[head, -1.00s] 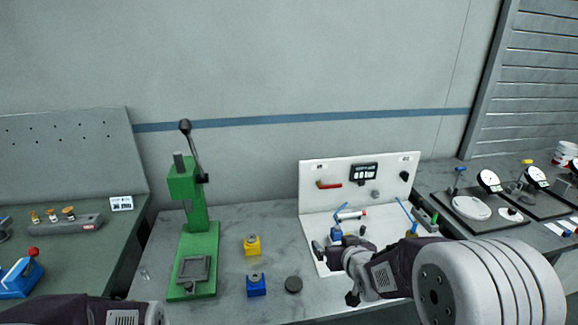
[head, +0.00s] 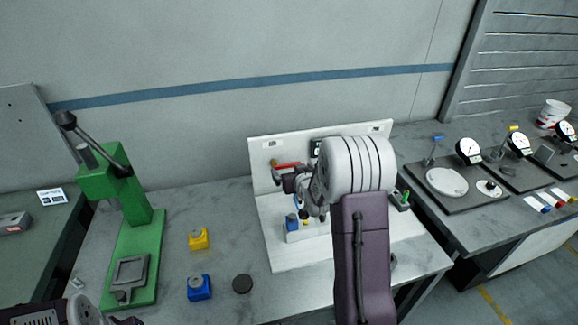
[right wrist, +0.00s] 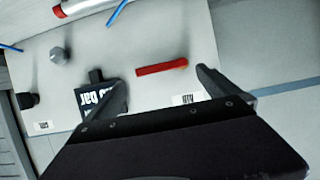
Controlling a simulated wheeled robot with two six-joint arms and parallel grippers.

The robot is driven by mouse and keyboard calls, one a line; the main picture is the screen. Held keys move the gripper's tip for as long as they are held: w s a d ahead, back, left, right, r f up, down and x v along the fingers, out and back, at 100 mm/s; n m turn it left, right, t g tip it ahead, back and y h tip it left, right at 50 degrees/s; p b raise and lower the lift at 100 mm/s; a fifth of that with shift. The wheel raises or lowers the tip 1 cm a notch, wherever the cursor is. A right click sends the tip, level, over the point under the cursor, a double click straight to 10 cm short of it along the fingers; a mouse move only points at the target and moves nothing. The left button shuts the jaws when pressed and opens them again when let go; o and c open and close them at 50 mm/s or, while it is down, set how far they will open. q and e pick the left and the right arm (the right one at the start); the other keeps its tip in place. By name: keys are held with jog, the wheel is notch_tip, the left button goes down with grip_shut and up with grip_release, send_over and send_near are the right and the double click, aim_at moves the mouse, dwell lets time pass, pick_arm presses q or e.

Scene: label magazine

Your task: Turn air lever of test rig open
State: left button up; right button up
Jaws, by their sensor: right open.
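The test rig is a white panel (head: 262,150) with a white base, standing on the grey bench. Its red air lever (head: 289,164) is on the left part of the panel, partly hidden by my right gripper (head: 283,178). In the right wrist view the red lever (right wrist: 162,68) lies between the two open fingers (right wrist: 163,84), with a gap on each side and no contact visible. The black pressure display (right wrist: 97,99) is partly behind one finger. Only part of my left arm shows at the bottom left of the head view, and its jaws cannot be made out.
A green press (head: 130,225) stands left of the rig. A yellow block (head: 198,239), a blue block (head: 199,287) and a dark disc (head: 242,284) lie between them. Dial gauges (head: 469,151) stand on the right bench. My right arm hides the rig's right part.

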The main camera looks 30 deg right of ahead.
aim_at(288, 166)
jog(key=x, duration=0.3)
jog(key=shift+w, duration=0.1)
jog(key=shift+w+f, duration=0.15)
jog(key=shift+w, duration=0.3)
